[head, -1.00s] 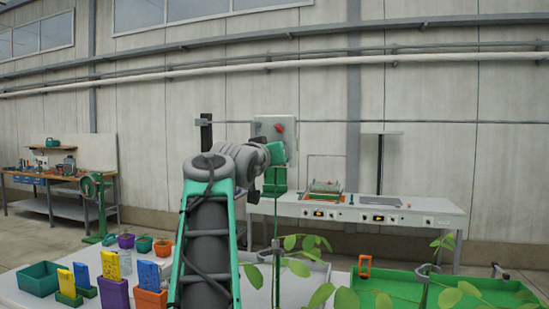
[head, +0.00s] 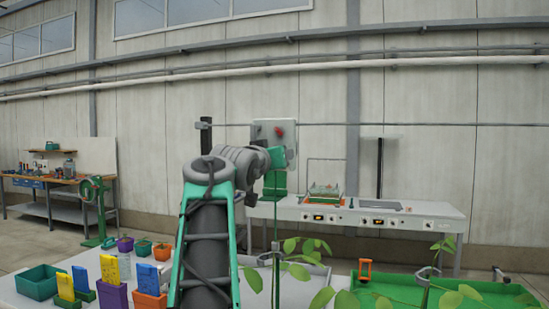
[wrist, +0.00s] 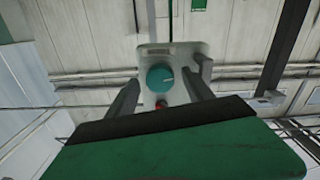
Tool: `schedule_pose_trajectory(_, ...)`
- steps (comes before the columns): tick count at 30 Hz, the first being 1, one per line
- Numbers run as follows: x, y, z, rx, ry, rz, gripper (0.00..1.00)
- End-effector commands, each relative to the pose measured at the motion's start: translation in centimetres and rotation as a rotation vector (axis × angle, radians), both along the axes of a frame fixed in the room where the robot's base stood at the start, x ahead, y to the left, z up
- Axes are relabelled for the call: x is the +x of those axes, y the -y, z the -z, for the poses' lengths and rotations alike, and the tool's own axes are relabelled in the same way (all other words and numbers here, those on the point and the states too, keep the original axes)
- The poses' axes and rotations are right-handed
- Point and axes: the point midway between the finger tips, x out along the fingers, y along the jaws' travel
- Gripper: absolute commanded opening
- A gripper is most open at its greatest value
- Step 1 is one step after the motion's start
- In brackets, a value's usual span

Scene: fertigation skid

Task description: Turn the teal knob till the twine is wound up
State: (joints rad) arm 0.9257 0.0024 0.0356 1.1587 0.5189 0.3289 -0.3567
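The teal knob (wrist: 160,78) is round with a pale mark near its right edge. It sits on the face of a grey box (wrist: 173,52), which also shows in the head view (head: 264,131). My gripper (wrist: 164,82) is open, with one dark finger on each side of the knob in the picture. Gaps show between the fingers and the knob, and I cannot tell how far short of it the tips are. In the head view the knob is hidden.
A red button (head: 279,132) is on the box. A white bench (head: 400,222) stands behind to the right. Nearer are leafy plants (head: 300,265), green trays (head: 400,289) and several coloured pots and blocks (head: 115,297) at lower left.

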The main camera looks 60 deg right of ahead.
Motion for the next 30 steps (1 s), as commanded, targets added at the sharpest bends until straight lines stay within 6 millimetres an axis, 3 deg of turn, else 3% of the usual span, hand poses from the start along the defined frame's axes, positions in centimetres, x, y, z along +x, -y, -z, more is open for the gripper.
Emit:
schedule_pose_trajectory(8,0.0,-0.5,0.0,-0.002,0.001,-0.001,0.60)
schedule_pose_trajectory(15,-0.7,-5.1,0.1,-0.004,0.004,-0.005,0.60)
schedule_pose_trajectory(20,-1.1,-7.4,0.1,-0.001,0.001,-0.002,0.60)
schedule_pose_trajectory(30,-1.3,-7.7,0.0,0.000,0.000,0.000,0.60)
